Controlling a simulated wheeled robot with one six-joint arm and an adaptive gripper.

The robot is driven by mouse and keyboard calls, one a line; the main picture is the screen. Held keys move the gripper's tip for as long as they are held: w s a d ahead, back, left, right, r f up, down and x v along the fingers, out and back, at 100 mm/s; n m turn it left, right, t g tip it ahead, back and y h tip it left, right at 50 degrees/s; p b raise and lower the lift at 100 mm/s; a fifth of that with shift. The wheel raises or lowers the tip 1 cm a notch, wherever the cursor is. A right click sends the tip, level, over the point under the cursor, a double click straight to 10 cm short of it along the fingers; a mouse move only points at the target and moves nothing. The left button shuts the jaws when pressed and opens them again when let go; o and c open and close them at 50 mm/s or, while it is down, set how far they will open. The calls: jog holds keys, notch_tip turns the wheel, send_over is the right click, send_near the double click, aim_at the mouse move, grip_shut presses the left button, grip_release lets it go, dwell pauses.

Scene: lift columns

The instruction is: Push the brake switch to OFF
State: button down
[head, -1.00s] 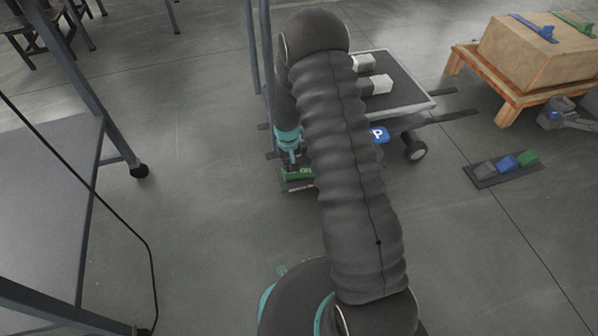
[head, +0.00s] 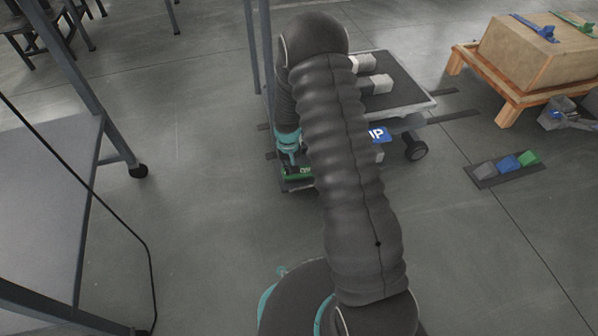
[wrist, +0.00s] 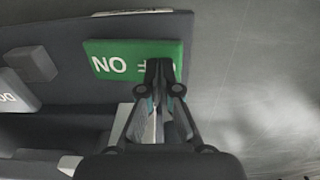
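The brake switch (wrist: 110,60) is a green rocker plate on a dark base in the wrist view. Its lettering appears upside down, with ON at the left; the OFF end at the right is partly covered by my gripper. My gripper (wrist: 160,68) has its fingertips close together over the OFF end. I cannot tell whether they touch it. In the head view the green switch (head: 297,172) shows low on the cart's near left side, just below my gripper (head: 290,165), and my arm hides part of the cart.
The cart (head: 412,102) has a dark top with white blocks, a blue P sign (head: 377,134) and a caster. A floor panel with grey, blue and green pedals (head: 508,163) lies right. A wooden pallet (head: 490,75) carries a box. A table (head: 50,205) stands left.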

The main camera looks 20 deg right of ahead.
jog(key=shift+f, duration=0.35)
jog(key=shift+r, duration=0.1)
jog(key=shift+r+p, duration=1.8)
jog(key=shift+r, duration=1.7)
jog(key=shift+s, duration=0.1)
jog(key=s+g, duration=0.2)
jog(key=s, duration=0.4)
jog(key=s+r+t+p, duration=0.1)
jog(key=s+r+t, duration=0.1)
jog(key=s+r, duration=0.6)
jog(key=s+r+t+p, duration=0.2)
jog(key=s+r, duration=0.6)
jog(key=r, duration=1.3)
jog(key=s+r+t+p, duration=0.2)
jog(key=s+r, duration=0.6)
jog(key=r, duration=0.7)
jog(key=shift+s+t, duration=0.15)
jog(key=shift+t, duration=0.65)
